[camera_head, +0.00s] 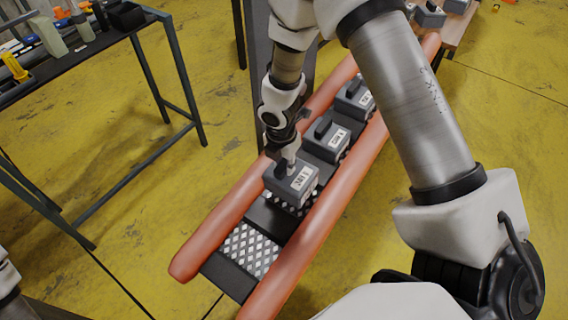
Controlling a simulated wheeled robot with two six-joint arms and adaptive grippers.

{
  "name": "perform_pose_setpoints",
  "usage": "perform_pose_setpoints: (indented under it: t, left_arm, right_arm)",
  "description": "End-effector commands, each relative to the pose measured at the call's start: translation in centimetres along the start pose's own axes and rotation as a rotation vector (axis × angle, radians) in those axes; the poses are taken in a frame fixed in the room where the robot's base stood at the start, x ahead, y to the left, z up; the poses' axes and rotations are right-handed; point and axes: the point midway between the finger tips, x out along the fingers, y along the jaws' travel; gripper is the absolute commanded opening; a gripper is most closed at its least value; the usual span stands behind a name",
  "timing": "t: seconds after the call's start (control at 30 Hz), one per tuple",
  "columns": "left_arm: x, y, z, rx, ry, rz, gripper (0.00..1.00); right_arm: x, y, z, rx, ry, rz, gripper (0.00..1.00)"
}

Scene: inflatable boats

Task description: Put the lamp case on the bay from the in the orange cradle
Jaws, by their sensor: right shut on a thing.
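The orange cradle (222,218) is two long orange tubes with a dark strip of bays between them. My right gripper (287,160) is shut on the handle of a grey lamp case (291,188) with a white label. This case is over a diamond-patterned bay, part of which shows below it; I cannot tell whether it touches. Two similar grey cases, one in the middle (326,141) and one farther back (354,100), sit in the cradle. The nearest patterned bay (248,250) is bare. My left gripper is out of view.
A dark table (92,47) with bottles and tools stands at the upper left. A wooden table (455,30) with more grey cases is at the upper right. My right arm covers much of the right side. Yellow floor between the left table and cradle is clear.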

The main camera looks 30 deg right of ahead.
Motion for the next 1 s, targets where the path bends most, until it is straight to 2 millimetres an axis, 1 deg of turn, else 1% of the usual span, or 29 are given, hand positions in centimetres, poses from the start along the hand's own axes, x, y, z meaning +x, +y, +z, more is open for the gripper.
perform_pose_setpoints:
  t: [0.03, 0.5, 0.67, 0.93, 0.97, 1.0]
  left_arm:
    - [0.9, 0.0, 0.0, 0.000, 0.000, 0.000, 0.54]
    - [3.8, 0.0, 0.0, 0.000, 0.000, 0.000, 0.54]
    - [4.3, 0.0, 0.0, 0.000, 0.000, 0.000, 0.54]
    - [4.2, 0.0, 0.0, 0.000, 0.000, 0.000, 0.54]
    - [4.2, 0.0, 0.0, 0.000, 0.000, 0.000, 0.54]
    - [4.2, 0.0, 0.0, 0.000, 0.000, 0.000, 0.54]
  right_arm:
    - [0.8, 0.0, 0.0, 0.001, 0.000, 0.001, 0.00]
    - [4.5, 0.0, 0.0, 0.000, 0.000, 0.001, 0.00]
    - [5.1, 0.0, 0.0, 0.000, 0.000, 0.001, 0.00]
    - [5.1, 0.0, 0.0, 0.001, 0.000, 0.001, 0.00]
    - [5.1, 0.0, 0.0, 0.001, 0.000, 0.001, 0.28]
    - [5.1, 0.0, 0.0, 0.001, 0.000, 0.001, 0.42]
